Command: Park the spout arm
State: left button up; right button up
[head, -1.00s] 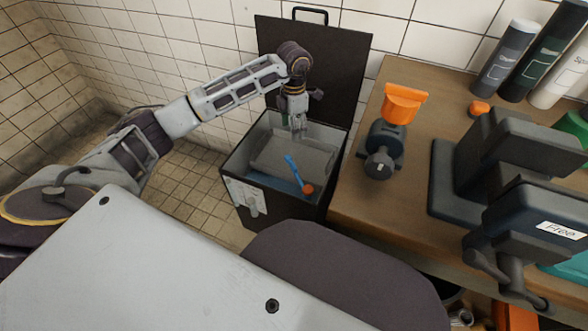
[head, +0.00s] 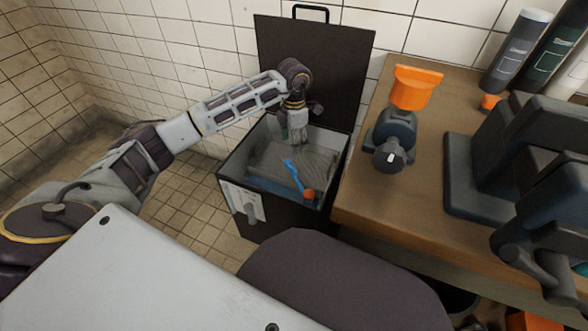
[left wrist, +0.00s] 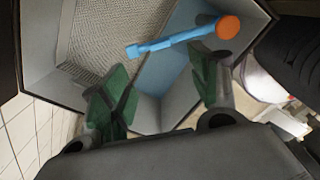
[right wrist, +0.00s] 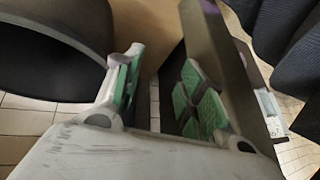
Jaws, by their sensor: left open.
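The spout arm (head: 296,175) is a light blue bar with an orange round end, inside an open dark box (head: 283,214) with a pale grey interior. In the left wrist view the spout arm (left wrist: 178,39) lies beyond the fingertips, over a mesh panel and a blue strip. My left gripper (head: 298,138) points down into the box's back part, above and behind the bar's blue end. It is open and empty, its green pads (left wrist: 160,92) wide apart. My right gripper (right wrist: 155,90) shows only in its wrist view, fingers apart with nothing seen between them.
The box's dark lid (head: 330,70) stands raised against the tiled wall. A wooden counter (head: 385,205) at right holds a dark device with an orange cup (head: 415,87), a larger dark machine (head: 520,150) and bottles (head: 515,50). Tiled floor is clear left of the box.

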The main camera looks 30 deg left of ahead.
aim_at(294, 169)
pick_arm(q)
jog(key=shift+f, duration=0.15)
pick_arm(e)
jog(key=shift+f, duration=0.1)
pick_arm(q)
notch_tip(294, 169, down, 12)
jog(key=b, duration=0.4)
jog(key=shift+f+b, duration=0.4)
jog(key=shift+f, duration=0.4)
pick_arm(e)
notch_tip(294, 169, down, 6)
jog(key=a+t, duration=0.1)
jog(key=shift+w+a+f+m+y, duration=0.2)
jog(key=shift+f+m+y, duration=0.1)
jog(key=shift+y, duration=0.1)
pick_arm(q)
grip_shut()
